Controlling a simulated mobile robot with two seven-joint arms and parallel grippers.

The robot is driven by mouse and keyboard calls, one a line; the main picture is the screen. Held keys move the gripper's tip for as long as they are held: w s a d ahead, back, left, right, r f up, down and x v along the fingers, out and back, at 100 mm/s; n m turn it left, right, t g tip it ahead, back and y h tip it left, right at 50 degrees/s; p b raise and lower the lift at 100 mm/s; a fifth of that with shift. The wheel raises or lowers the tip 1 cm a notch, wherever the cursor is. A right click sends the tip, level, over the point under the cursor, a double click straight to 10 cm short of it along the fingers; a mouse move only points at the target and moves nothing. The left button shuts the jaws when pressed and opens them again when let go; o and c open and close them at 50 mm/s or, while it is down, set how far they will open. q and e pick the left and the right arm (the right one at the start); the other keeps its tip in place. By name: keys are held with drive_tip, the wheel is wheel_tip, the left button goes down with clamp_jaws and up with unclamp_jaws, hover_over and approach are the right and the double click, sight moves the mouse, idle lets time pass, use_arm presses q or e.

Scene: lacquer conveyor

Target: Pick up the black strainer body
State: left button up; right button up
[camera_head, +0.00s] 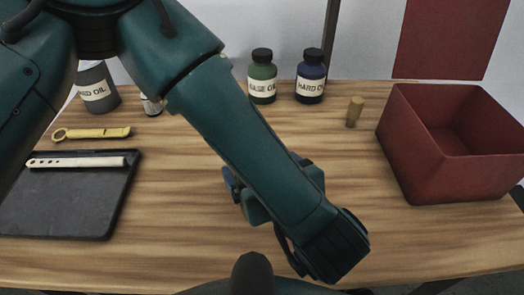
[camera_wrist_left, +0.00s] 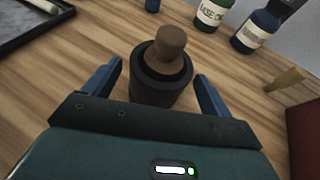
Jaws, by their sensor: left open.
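The black strainer body (camera_wrist_left: 160,94) is a dark cylinder standing upright on the table in the left wrist view. A brown, plug-like piece (camera_wrist_left: 168,47) sits in its open top and sticks up out of it. My left gripper (camera_wrist_left: 158,72) is open, with one blue finger on each side of the black body. A gap shows between the body and each finger, and neither seems to touch it. In the head view my left arm covers the strainer body, and only part of my left gripper's blue finger shows. My right gripper is not in view.
A dark tray (camera_head: 62,215) with a white strip (camera_head: 75,162) lies at left, near a yellow tool (camera_head: 92,133). Green (camera_head: 262,77) and blue (camera_head: 310,77) bottles stand at the back. A small brass piece (camera_head: 354,111) stands near a red bin (camera_head: 400,150). The front right is clear.

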use_arm(q)
drive_tip(key=shift+w+a+f, duration=0.1)
drive_tip(key=shift+w, duration=0.05)
drive_tip(key=c, duration=1.2)
